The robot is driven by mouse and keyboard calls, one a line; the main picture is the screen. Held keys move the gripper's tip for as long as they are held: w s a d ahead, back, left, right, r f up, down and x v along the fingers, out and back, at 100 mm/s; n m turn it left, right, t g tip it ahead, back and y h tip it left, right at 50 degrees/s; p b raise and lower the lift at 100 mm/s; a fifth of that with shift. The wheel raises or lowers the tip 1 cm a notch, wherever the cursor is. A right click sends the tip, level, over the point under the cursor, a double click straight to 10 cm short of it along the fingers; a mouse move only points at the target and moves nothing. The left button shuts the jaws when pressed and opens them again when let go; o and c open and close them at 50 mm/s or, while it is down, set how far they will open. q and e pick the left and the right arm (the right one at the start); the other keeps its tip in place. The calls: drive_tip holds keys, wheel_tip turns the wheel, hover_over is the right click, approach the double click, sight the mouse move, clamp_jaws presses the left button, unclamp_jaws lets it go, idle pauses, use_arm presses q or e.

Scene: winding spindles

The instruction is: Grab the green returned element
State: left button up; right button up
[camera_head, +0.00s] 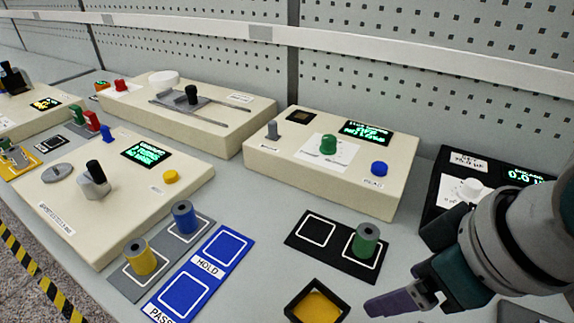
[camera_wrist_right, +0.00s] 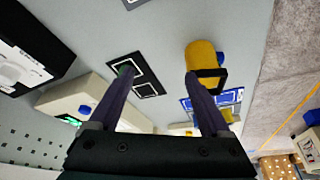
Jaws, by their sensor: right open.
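The green element (camera_head: 366,241) is a spool-like cylinder with a dark hole in its top. It stands upright in the right white square of the black two-square pad (camera_head: 298,245); the left square is empty. My right gripper (camera_wrist_right: 160,78) is open and empty, to the right of the pad and nearer the camera in the head view, apart from the element. In the right wrist view the green element (camera_wrist_right: 124,70) shows partly behind the left fingertip, beside the same pad's squares. My left gripper is not in view.
A blue HOLD/PASS pad (camera_head: 205,268) and a grey pad with yellow (camera_head: 139,257) and blue (camera_head: 185,217) spools are left. A cream box (camera_head: 330,165) with a green knob stands behind; a black instrument (camera_head: 450,185) is right.

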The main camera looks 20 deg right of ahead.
drive_tip(key=m, duration=0.1)
approach(369, 231)
drive_tip(key=x, duration=0.1)
drive_tip(key=b+x, duration=0.1)
drive_tip(key=x, duration=0.2)
drive_tip(key=shift+s+f, duration=0.1)
drive_tip(key=shift+s, duration=0.15)
drive_tip(key=shift+w+b+x, duration=0.2)
drive_tip(key=shift+b+x, duration=0.75)
drive_tip(key=shift+x, duration=2.2)
drive_tip(key=shift+t, duration=0.3)
drive_tip(key=c, duration=0.6)
clamp_jaws()
